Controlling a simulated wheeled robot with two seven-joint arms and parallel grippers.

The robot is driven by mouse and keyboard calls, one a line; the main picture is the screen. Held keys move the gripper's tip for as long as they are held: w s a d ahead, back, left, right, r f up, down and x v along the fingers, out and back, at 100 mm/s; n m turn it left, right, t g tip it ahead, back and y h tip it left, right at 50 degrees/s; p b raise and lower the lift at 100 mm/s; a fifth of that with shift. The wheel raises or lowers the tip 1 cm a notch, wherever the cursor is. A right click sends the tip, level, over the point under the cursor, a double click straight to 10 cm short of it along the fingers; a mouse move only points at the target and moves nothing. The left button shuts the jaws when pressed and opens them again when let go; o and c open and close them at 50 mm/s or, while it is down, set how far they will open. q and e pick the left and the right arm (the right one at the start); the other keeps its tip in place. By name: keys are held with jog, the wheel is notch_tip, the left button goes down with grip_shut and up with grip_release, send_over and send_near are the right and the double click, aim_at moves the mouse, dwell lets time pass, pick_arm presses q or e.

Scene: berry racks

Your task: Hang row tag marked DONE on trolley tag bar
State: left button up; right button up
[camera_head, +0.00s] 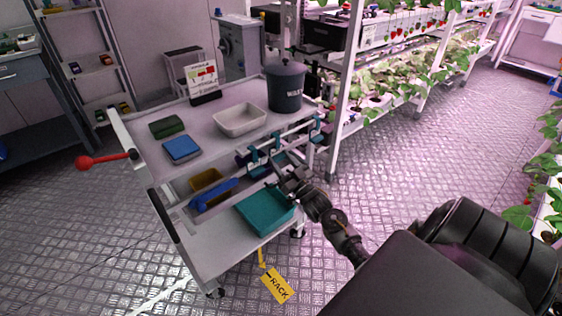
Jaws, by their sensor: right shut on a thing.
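The trolley (214,143) stands left of centre. A pale bar (297,130) runs along its near right side below the top shelf, with several teal hooks or clips (315,130) on it. My right gripper (279,174) is at this side, just below the bar, with its arm coming in from the lower right. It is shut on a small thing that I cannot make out. No DONE lettering is readable. A yellow tag (276,286) marked RACK shows below the lower shelf, with a yellow strap above it. My left gripper is not in view.
The top shelf carries a lidded dark bin (285,88), a white tray (240,120), a small sign (203,78) and green and blue pads. A teal tray (265,211) and a blue object (212,194) are lower down. Berry racks (400,78) stand behind; the floor at right is clear.

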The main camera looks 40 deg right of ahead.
jog(key=o, duration=1)
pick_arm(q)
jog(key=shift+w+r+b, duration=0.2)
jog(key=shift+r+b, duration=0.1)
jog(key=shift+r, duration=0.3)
pick_arm(e)
jog(key=shift+v, duration=5.4)
